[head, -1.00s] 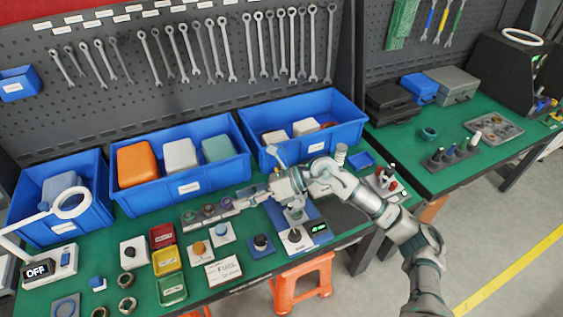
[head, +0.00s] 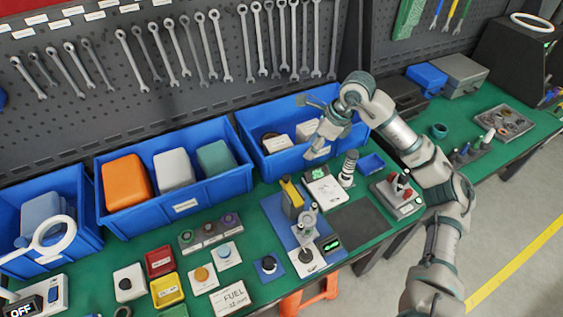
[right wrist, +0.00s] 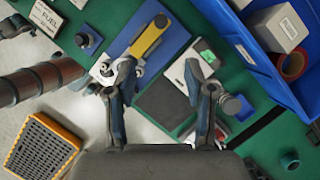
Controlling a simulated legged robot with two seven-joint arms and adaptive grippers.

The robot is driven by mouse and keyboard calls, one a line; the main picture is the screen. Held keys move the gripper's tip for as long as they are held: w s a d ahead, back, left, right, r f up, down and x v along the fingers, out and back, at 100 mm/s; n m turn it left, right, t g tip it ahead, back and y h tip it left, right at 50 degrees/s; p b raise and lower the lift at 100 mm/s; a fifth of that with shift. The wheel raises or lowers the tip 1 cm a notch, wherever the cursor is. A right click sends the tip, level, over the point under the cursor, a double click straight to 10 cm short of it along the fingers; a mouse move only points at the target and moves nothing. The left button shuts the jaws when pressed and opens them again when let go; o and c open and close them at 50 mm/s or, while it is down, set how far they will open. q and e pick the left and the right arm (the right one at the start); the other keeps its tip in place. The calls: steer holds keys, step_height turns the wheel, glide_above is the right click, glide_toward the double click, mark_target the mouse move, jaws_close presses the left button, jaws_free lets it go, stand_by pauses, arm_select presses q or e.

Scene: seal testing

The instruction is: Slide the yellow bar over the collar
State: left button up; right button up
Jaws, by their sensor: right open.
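The yellow bar (head: 291,196) stands at the back of a blue base plate (head: 274,211) on the green bench, with a dark part at its side. It also shows in the right wrist view (right wrist: 148,40), lying slantwise near my left-hand finger. A metal fitting (head: 307,222) stands just in front of it; I cannot tell whether this is the collar. My right gripper (head: 311,128) is open and empty, raised above the front of the right blue bin, apart from the bar. Its spread fingers show in the right wrist view (right wrist: 150,80).
A white device with a green display (head: 322,184) and a ribbed post (head: 348,168) stand right of the bar. A grey box with a red knob (head: 397,193) is further right. Blue bins (head: 178,203) line the back. A dark mat (head: 358,223) is bare.

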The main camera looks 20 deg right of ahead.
steer(key=b, duration=0.1)
glide_toward(287, 176)
steer(key=x, duration=0.9)
arm_select(q)
steer(key=shift+w+d+r, duration=0.1)
steer(key=shift+w+r, duration=0.8)
steer(key=shift+r, duration=0.2)
arm_select(e)
steer(key=shift+s, duration=0.1)
steer(key=shift+r, duration=0.1)
jaws_close()
